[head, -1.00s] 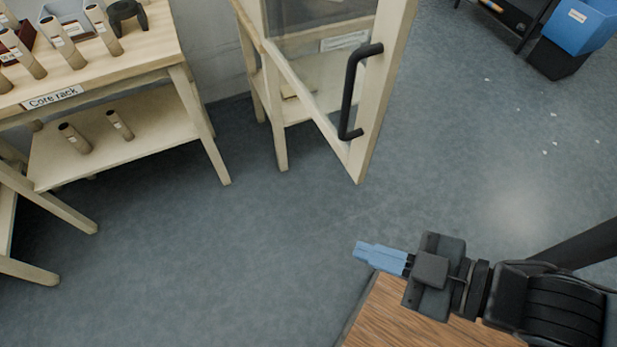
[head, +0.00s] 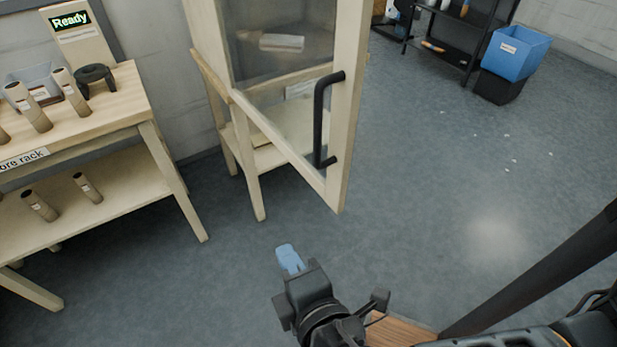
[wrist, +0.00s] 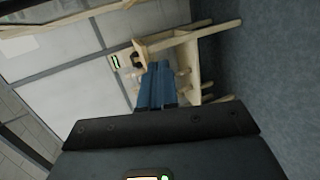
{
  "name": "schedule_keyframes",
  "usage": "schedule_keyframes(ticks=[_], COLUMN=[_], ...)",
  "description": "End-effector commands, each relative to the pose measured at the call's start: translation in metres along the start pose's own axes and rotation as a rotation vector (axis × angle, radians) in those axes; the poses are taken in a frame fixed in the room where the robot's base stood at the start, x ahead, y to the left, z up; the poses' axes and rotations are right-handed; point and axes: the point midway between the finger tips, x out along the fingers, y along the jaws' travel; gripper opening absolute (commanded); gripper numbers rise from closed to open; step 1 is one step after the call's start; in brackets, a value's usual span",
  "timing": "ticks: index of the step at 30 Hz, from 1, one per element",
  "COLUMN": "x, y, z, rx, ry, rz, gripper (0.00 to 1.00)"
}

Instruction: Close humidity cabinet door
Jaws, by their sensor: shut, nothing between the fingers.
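The humidity cabinet door (head: 346,120) stands swung open in the head view, a pale wooden frame with a glass pane and a black vertical bar handle (head: 318,122) near its free edge. The cabinet's pale stand (head: 243,150) shows behind the door. My gripper (head: 288,258) is below and to the left of the handle, apart from the door, with its blue fingers shut and empty. In the wrist view the blue fingers (wrist: 157,88) are together and point toward pale wooden furniture. The door handle does not show in the wrist view.
The core rack table (head: 128,98) with several cardboard tubes stands at the left, a "Ready" sign (head: 70,20) above it. A blue bin (head: 514,52) on a black one and a dark shelf stand at the back right. The grey floor (head: 430,200) between is mostly open.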

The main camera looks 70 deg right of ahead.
Motion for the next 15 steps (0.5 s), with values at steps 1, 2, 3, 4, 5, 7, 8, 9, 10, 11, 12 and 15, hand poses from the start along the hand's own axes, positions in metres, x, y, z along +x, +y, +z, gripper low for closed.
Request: schedule_keyframes(ticks=[1,2,3,4,5,7,8,9,10,11,12,15], x=[-0.001,-0.004,-0.008,-0.012,-0.017,-0.028,-0.032,-0.037,-0.04,-0.043,-0.046,-0.046], y=[0.013,0.021,0.031,0.038,0.045,0.056,0.06,0.064,0.066,0.068,0.069,0.072], z=[-0.008,-0.009,-0.01,-0.01,-0.01,-0.01,-0.01,-0.009,-0.009,-0.008,-0.008,-0.006], rx=[-0.007,-0.009,-0.008,-0.003,0.005,0.027,0.037,0.049,0.059,0.066,0.073,0.08], ry=[-0.056,-0.098,-0.153,-0.191,-0.229,-0.301,-0.327,-0.356,-0.374,-0.39,-0.404,-0.421], rz=[0.067,0.106,0.153,0.185,0.214,0.267,0.285,0.305,0.316,0.325,0.333,0.342], gripper=[0.0,0.0,0.0,0.0,0.0,0.0,0.0,0.0,0.0,0.0,0.0,0.0])
